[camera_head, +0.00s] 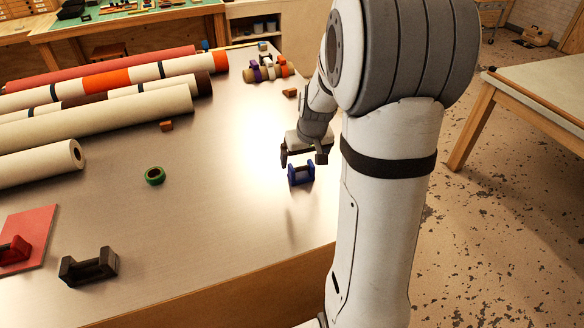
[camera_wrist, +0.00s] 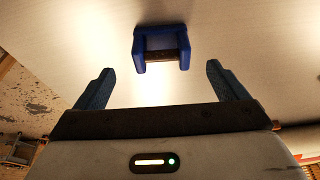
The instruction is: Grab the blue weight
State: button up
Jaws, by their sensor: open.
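The blue weight (camera_head: 301,175) stands on the table near its right edge in the head view. It has two blue end blocks joined by a darker bar. In the wrist view the blue weight (camera_wrist: 161,47) lies ahead of the fingertips, roughly midway between them. My gripper (camera_head: 304,158) is open and empty, just behind and above the weight in the head view. Its two spread fingers show in the wrist view (camera_wrist: 160,78). The weight appears apart from both fingers.
A dark weight (camera_head: 89,266) and a red weight (camera_head: 14,250) on a red sheet (camera_head: 36,232) sit front left. A green tape ring (camera_head: 155,176) lies mid-table. Long rolls (camera_head: 100,115) fill the left. Small wooden blocks (camera_head: 166,126) are scattered. Table around the blue weight is clear.

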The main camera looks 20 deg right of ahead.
aim_at(301, 168)
jog(key=shift+p+x, duration=0.8)
jog(key=shift+x, duration=2.7)
jog(key=shift+w+a, duration=0.1)
jog(key=shift+c, duration=0.3)
jog(key=shift+r, duration=0.1)
jog(key=c, duration=1.4)
